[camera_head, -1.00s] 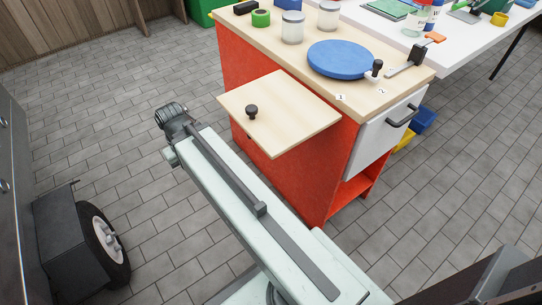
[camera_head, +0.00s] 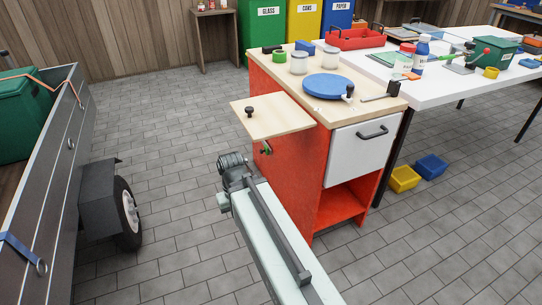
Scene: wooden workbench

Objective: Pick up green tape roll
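The green tape roll (camera_head: 279,57) lies near the back left corner of the wooden top of the orange workbench (camera_head: 337,85). A black object (camera_head: 271,49) lies just behind it, and a clear jar (camera_head: 299,63) stands to its right. My arm reaches up from the bottom of the view toward the bench's left side and ends in a dark joint (camera_head: 233,167), low in front of the side shelf. I cannot make out my gripper's fingers. The end of my arm is well apart from the tape roll.
A wooden side shelf (camera_head: 262,122) with a black knob juts from the bench's left. A blue disc (camera_head: 327,85) and another jar (camera_head: 331,56) share the top. A white table (camera_head: 440,88) adjoins on the right. A trailer (camera_head: 60,180) stands left; the floor between is clear.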

